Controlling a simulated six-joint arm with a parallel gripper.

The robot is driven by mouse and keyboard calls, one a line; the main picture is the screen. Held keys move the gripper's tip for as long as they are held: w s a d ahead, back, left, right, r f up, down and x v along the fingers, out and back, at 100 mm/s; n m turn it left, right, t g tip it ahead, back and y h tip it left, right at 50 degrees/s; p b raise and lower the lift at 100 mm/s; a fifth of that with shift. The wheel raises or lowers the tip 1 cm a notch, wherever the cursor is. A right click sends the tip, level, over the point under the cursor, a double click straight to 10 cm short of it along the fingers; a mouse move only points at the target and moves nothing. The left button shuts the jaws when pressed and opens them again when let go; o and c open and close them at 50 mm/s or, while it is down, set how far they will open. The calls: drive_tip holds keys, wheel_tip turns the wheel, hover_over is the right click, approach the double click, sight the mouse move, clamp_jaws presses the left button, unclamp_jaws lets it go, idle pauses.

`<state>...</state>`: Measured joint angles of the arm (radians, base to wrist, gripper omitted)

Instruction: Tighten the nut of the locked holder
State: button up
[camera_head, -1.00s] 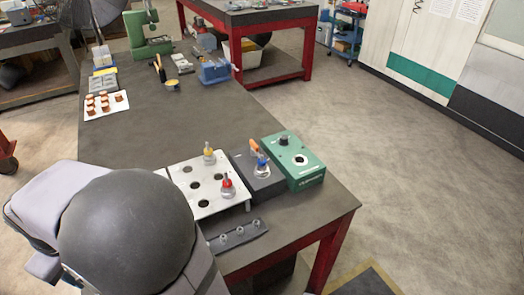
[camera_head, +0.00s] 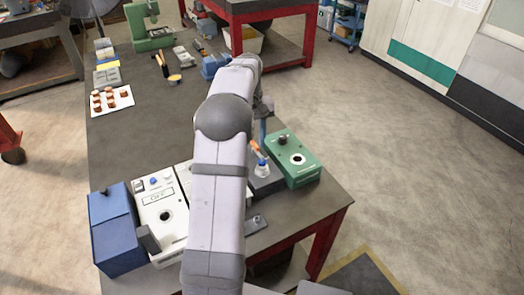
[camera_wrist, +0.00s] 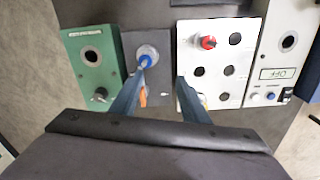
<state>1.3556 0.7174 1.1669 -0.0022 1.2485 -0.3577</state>
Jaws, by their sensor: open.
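A holder with a blue nut (camera_head: 262,167) stands upright in a dark grey block (camera_head: 268,184) on the bench. In the wrist view, the blue nut (camera_wrist: 146,61) sits by the tip of the left finger, and the grey block (camera_wrist: 132,43) lies beyond it. An orange lever (camera_head: 254,147) is beside the holder, partly covered by a finger in the wrist view. My gripper (camera_wrist: 162,73) is open and empty, its blue fingers apart above the block and the white plate edge. Contact with the holder cannot be told.
A green box (camera_head: 292,158) stands right of the block. A white holed plate (camera_wrist: 222,60) holds a red holder (camera_wrist: 208,42); my arm hides most of it in the head view. A white OFF machine (camera_head: 158,215) and blue box (camera_head: 117,225) stand left.

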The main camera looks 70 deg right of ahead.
sight(262, 157)
drive_tip(key=s, duration=0.1)
drive_tip(key=s+d, duration=0.1)
drive_tip(key=s, duration=0.1)
drive_tip(key=shift+s+d+m, duration=0.1)
drive_tip(key=shift+m, duration=0.2)
drive_tip(key=shift+f+p, duration=1.8)
drive_tip(key=shift+f, duration=1.8)
drive_tip(key=shift+c, duration=0.7)
clamp_jaws()
